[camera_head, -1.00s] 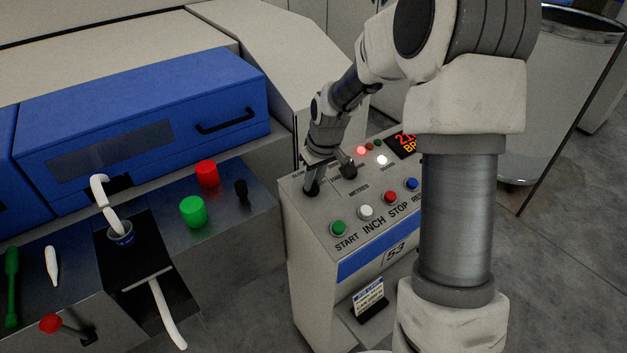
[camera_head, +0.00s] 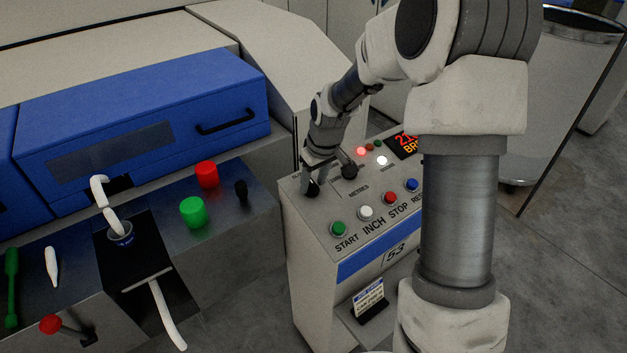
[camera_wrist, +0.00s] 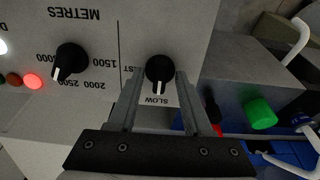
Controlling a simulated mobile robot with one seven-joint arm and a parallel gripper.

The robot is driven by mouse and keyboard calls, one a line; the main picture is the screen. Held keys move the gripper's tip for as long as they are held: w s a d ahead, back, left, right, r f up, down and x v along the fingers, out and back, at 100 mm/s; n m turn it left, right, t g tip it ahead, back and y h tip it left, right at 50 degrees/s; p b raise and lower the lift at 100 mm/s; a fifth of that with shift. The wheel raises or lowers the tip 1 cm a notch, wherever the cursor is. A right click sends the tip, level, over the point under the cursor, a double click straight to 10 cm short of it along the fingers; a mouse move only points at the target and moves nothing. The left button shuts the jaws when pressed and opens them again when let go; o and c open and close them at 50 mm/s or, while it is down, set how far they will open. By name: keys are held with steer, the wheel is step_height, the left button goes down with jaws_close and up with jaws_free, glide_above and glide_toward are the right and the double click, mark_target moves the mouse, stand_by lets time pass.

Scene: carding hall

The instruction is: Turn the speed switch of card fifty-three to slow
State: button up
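The speed switch is a round black knob (camera_wrist: 159,68) with a white pointer, on the sloping top of the control box (camera_head: 305,215) numbered 53. In the wrist view its pointer faces the SLOW label (camera_wrist: 159,100). The other label is partly hidden by a finger, with only "ST" showing. My gripper (camera_wrist: 161,76) has one finger on each side of the knob, with the tips beside it. The fingers look apart, with thin gaps at the knob's sides; contact is hard to judge. In the head view my gripper (camera_head: 319,178) stands over the knob (camera_head: 311,190).
A METRES knob (camera_head: 349,172) sits close beside the switch. START, INCH, STOP and a blue button (camera_head: 411,184) line the box's front, with lamps and a display (camera_head: 405,145) behind. A steel table (camera_head: 235,225) with red and green cylinders stands left.

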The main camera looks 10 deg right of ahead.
steer(key=p+v, duration=0.1)
steer(key=v, duration=1.6)
steer(key=shift+r+p, duration=0.25)
steer(key=shift+p, duration=0.1)
